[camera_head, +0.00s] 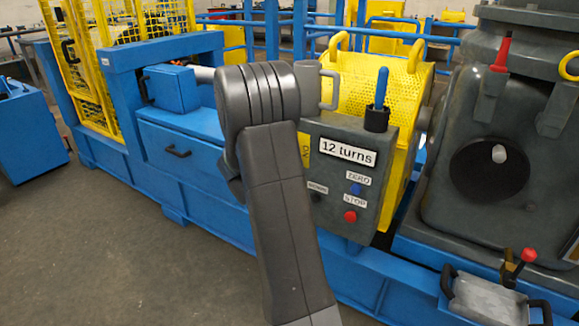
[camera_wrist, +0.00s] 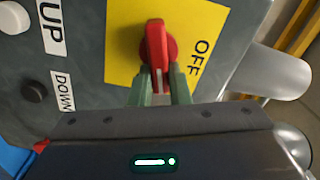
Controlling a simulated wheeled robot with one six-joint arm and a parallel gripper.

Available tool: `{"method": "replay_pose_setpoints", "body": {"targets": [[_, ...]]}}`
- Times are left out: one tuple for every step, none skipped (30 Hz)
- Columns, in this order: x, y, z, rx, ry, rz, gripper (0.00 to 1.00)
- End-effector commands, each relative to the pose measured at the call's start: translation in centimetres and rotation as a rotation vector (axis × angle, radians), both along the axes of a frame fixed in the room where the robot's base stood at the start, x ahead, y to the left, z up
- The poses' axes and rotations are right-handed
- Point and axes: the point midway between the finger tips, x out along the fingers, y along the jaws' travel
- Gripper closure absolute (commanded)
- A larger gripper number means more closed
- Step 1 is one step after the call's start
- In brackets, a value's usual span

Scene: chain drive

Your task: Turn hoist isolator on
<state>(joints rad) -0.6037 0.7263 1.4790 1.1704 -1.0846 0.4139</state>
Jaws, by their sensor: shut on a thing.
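The hoist isolator is a red rotary handle (camera_wrist: 156,42) on a yellow plate (camera_wrist: 121,38) in the wrist view. The word OFF (camera_wrist: 201,58) is printed on the plate to the right of the handle. The handle lies upright in that picture. My gripper (camera_wrist: 160,80) is shut on the handle, one green finger on each side. In the head view, my dark arm hides the gripper and the handle; only a strip of the yellow plate (camera_head: 305,146) shows on the grey control box (camera_head: 332,220).
UP (camera_wrist: 51,29) and DOWN (camera_wrist: 62,91) labels with a white and a black button sit left of the plate. A blue ZERO button (camera_head: 355,189), a red STOP button (camera_head: 350,216) and a blue-handled lever (camera_head: 381,88) are on the box. A yellow perforated guard (camera_head: 357,82) stands behind.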

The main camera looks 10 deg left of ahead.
Motion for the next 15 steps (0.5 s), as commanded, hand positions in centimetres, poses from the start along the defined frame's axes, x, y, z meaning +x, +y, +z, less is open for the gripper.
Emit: {"method": "replay_pose_setpoints", "body": {"targets": [[-0.03,-0.07,-0.81,0.038,-0.015,-0.002,1.00],[-0.04,-0.10,-0.80,0.062,-0.023,-0.002,1.00],[-0.04,-0.12,-0.82,0.089,-0.033,-0.002,1.00],[-0.04,-0.12,-0.85,0.110,-0.040,-0.002,1.00],[-0.04,-0.12,-0.87,0.129,-0.047,-0.001,1.00],[-0.05,-0.13,-0.87,0.154,-0.056,-0.001,1.00],[-0.05,-0.14,-0.87,0.171,-0.062,-0.001,1.00],[-0.05,-0.15,-0.89,0.187,-0.067,-0.001,1.00],[-0.06,-0.15,-0.90,0.208,-0.075,-0.002,1.00],[-0.06,-0.16,-0.91,0.221,-0.080,-0.002,1.00],[-0.06,-0.16,-0.90,0.234,-0.085,-0.002,1.00],[-0.06,-0.16,-0.87,0.250,-0.090,-0.002,1.00],[-0.06,-0.17,-0.85,0.260,-0.094,-0.002,1.00],[-0.06,-0.17,-0.83,0.269,-0.097,-0.002,1.00],[-0.05,-0.17,-0.81,0.280,-0.101,-0.002,1.00]]}}
